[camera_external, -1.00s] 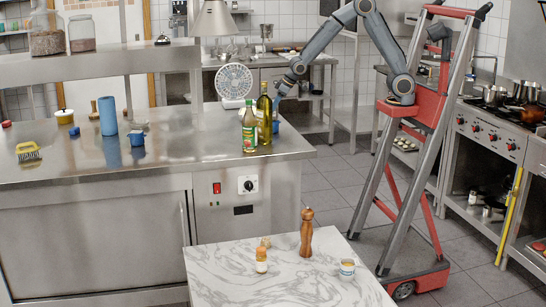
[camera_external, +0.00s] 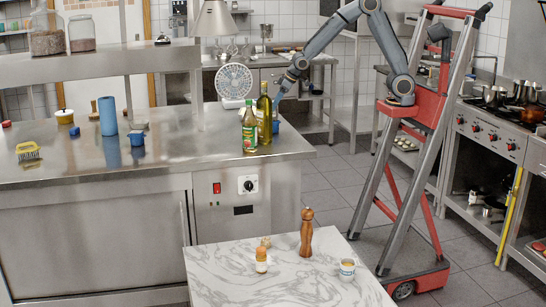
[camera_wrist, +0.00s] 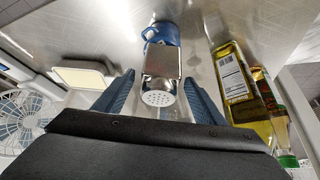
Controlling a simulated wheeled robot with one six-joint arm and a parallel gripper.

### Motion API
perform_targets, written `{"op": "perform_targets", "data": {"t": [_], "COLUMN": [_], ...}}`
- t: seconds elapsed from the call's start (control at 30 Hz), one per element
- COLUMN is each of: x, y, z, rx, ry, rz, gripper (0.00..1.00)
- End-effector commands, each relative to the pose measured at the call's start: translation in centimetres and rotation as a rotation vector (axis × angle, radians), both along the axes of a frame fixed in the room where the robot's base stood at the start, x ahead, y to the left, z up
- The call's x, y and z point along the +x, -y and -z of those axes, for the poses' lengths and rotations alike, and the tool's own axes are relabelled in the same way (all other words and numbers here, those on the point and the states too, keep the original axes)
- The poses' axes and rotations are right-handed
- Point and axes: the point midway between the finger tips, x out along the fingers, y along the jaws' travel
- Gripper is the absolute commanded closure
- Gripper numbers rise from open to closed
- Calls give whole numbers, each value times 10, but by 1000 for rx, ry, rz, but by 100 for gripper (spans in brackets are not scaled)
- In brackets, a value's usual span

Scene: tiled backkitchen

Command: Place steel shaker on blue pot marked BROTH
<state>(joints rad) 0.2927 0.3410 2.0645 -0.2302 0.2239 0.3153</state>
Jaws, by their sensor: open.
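The steel shaker (camera_wrist: 161,65), with a pale perforated top, sits between the two blue fingers of my gripper (camera_wrist: 158,82) in the wrist view. The fingers are open, with a gap beside the shaker. A blue pot (camera_wrist: 162,31) is directly below the shaker's base, and the shaker appears to stand on it. In the external view my gripper (camera_external: 279,94) is just behind the bottles, over a partly hidden blue pot (camera_external: 277,127). The shaker is hidden there. Another blue pot (camera_external: 136,138) stands at the counter's left. No label is readable on either pot.
A tall oil bottle (camera_external: 264,118) and a green-labelled bottle (camera_external: 249,130) stand close beside my gripper. A white fan (camera_external: 234,82) is on its other side. A blue cylinder (camera_external: 107,116) and a yellow brush (camera_external: 28,150) are farther left. The counter's middle is clear.

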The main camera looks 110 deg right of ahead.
Motion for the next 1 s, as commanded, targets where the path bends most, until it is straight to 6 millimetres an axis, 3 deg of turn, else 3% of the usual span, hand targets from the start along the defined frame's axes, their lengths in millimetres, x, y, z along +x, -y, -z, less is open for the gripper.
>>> {"op": "perform_targets", "data": {"t": [0.3,0.63,0.87,1.0], "x": [-25,-42,-50,-86], "y": [-11,-18,-28,-76], "z": [-50,-80,-76,-37], "rx": [-2,0,4,28], "ry": [4,1,-17,-107], "rz": [0,0,-16,-106], "gripper": [36,36,36,36]}}
